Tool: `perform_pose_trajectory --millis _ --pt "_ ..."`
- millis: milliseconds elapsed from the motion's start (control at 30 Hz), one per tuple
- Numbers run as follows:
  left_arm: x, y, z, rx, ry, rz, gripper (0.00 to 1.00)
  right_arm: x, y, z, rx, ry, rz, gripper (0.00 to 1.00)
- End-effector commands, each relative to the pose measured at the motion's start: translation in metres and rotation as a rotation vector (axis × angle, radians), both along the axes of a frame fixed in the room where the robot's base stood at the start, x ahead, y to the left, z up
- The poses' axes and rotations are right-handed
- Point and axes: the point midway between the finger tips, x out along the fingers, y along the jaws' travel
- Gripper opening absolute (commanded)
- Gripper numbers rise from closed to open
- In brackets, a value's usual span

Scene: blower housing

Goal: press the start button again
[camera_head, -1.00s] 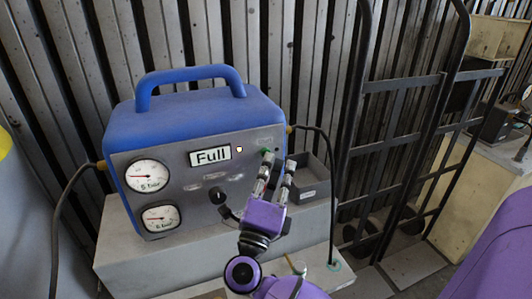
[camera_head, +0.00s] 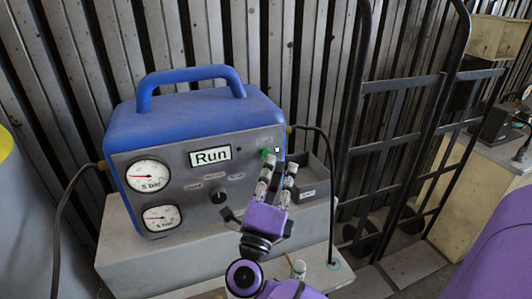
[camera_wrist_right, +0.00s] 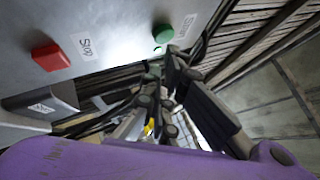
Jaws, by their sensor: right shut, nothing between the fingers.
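The blue and grey machine (camera_head: 150,190) stands on a grey block, and its display (camera_head: 210,155) reads "Run". The green start button (camera_head: 266,152) is at the right of its front panel. It also shows in the wrist view (camera_wrist_right: 163,33) as a round green button beside a label. A red button (camera_wrist_right: 50,57) marked "Stop" is left of it in that view. My right gripper (camera_head: 280,164) is shut and empty, its fingertips close below the start button. I cannot tell whether they touch it. My left gripper is not in view.
Two round gauges (camera_head: 148,175) and a black knob (camera_head: 218,195) are on the panel's left and middle. A dark hand truck (camera_head: 400,140) leans at the right. Hoses run down both sides.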

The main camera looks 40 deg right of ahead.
Motion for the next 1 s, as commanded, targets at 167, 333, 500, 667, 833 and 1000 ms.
perform_pose_trajectory --millis 167,333,500,667,833,1000 --pt "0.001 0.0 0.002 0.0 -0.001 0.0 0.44 -0.007 0.002 0.0 0.001 0.001 0.001 0.0" --pt "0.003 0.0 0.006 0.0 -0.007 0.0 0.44 -0.024 0.005 0.0 0.0 0.001 0.0 0.0" --pt "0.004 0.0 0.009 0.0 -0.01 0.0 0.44 -0.04 0.01 0.0 0.0 0.001 0.0 0.0" --pt "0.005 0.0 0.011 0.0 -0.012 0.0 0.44 -0.053 0.013 0.0 0.0 0.001 0.0 0.0" --pt "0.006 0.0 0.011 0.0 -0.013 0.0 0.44 -0.059 0.014 0.0 0.0 0.0 0.0 0.0" --pt "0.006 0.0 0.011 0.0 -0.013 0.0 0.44 -0.058 0.014 0.0 0.0 0.0 0.0 0.0"
